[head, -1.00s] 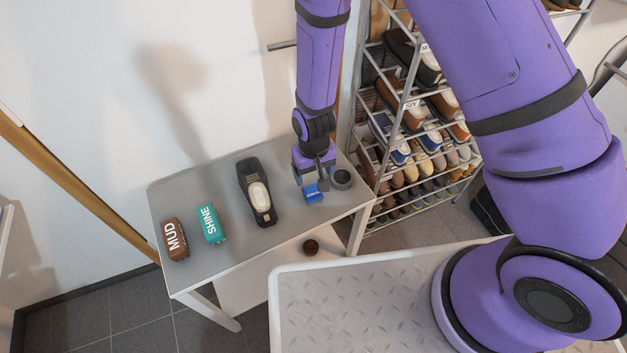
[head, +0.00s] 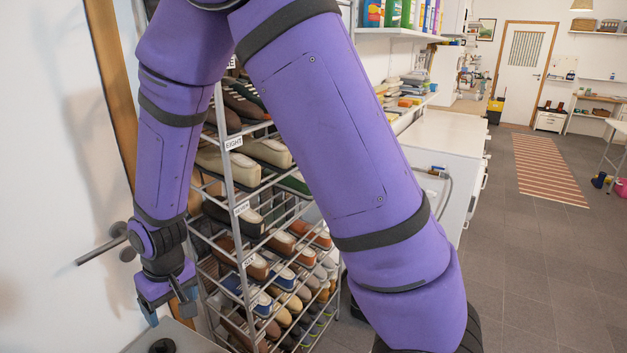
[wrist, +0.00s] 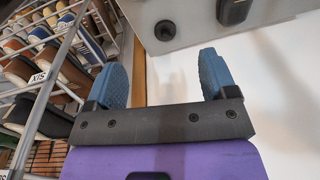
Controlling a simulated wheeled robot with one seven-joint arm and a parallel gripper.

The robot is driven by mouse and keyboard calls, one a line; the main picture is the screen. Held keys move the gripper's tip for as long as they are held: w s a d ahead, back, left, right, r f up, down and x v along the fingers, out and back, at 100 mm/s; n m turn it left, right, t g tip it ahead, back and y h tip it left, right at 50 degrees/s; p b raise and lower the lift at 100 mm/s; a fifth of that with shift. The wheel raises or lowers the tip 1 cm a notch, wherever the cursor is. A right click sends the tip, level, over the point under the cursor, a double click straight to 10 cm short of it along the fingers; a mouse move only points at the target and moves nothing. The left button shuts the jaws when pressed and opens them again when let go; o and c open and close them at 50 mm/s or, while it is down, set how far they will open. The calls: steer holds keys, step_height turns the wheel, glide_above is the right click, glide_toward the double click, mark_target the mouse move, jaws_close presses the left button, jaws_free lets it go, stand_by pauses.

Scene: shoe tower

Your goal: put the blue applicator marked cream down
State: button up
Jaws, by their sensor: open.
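My gripper (head: 168,312) hangs above the grey table (head: 192,340) at the lower left of the head view. In the wrist view my gripper (wrist: 165,80) is open, with two blue ribbed fingers wide apart and nothing between them. The blue applicator marked cream does not show in either current view. A dark round cup (head: 162,346) is on the table at the bottom edge of the head view.
A metal shoe rack (head: 243,235) full of shoes stands close to the right of my gripper. A metal bar (head: 100,250) sticks out at the left. A white cabinet (head: 440,150) stands farther back.

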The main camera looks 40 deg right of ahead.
steer(key=s+d+r+m+t, duration=0.1)
steer(key=s+d+r, duration=0.2)
steer(key=d+r, duration=0.5)
steer(key=s+d+r+t, duration=0.1)
steer(key=s+d+r, duration=0.2)
steer(key=r, duration=0.8)
steer(key=s+d+r+t, duration=0.1)
steer(key=s+d+r, duration=0.3)
steer(key=s, duration=0.3)
steer(key=s+d+r+m+t, duration=0.1)
steer(key=s+d+r, duration=0.3)
steer(key=s, duration=0.3)
steer(key=shift+s+d+r+h, duration=0.15)
steer(key=shift+s+r+h, duration=0.25)
steer(key=shift+r, duration=0.25)
